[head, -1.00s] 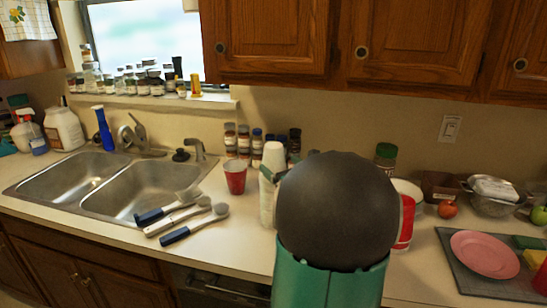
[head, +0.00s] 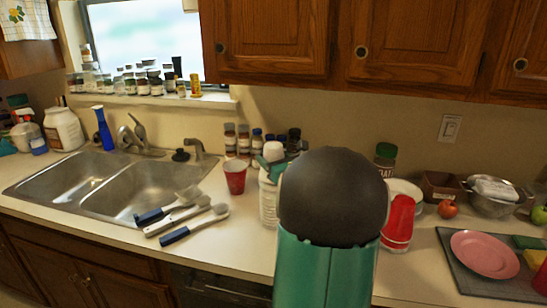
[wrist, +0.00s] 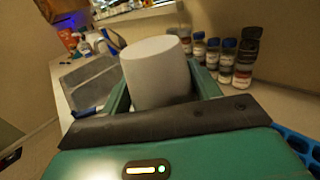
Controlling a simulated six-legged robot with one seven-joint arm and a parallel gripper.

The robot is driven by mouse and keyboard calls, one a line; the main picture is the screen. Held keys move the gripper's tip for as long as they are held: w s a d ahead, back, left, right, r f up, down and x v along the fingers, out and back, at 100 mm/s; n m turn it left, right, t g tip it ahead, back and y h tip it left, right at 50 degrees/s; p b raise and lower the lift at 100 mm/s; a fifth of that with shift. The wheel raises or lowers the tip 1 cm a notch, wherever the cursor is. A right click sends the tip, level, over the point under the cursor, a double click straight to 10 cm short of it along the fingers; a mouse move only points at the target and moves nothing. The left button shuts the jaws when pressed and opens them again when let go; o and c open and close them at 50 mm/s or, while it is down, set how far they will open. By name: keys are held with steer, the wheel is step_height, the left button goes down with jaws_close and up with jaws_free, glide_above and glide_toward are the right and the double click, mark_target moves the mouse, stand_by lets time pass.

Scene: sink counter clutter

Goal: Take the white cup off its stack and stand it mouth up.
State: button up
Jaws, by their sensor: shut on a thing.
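The white cup (head: 273,152) is in my gripper (head: 271,168), in front of the spice jars and above the counter. In the wrist view the white cup (wrist: 156,72) sits between the two green fingers of my gripper (wrist: 163,100), its closed flat end facing up. Its mouth is hidden. A stack of red cups (head: 398,222) stands mouth down on the counter to the right of my arm, apart from the held cup. My dark wrist and green forearm hide part of the counter between them.
A cutting board (head: 462,275) with a pink plate (head: 484,254) lies right.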

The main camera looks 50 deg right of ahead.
step_height(320, 180, up, 18)
steer(key=shift+r, duration=0.25)
stand_by(1.1)
